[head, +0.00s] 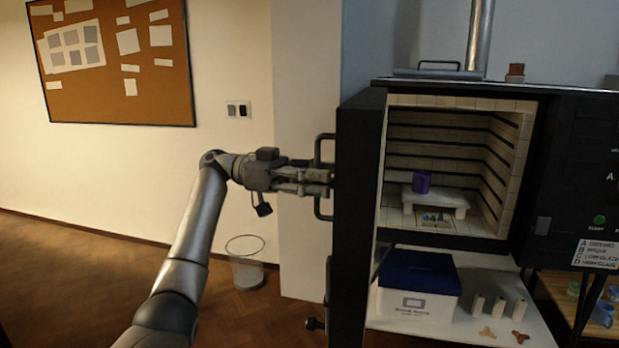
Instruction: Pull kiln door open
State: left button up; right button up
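The kiln (512,170) stands at the right with its lit brick chamber showing. Its dark door (358,180) stands wide open, swung out to the left of the chamber and seen nearly edge-on. A dark bracket handle (319,148) sits upright on the door's outer face. My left gripper (325,177) reaches in from the left, its fingers closed together around the handle's bar. The fingertips are close to the door face and partly hard to make out. My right gripper is not in view.
A purple mug (421,182) stands on a white kiln shelf (436,198) inside the chamber. Below are a blue-lidded box (418,285) and several small pale posts. A wire bin (246,268) stands on the floor by the wall. The floor at the left is clear.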

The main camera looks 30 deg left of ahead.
pick_arm(q)
jog(key=s+a, duration=0.2)
jog(key=a, duration=0.9)
jog(key=shift+a, duration=0.4)
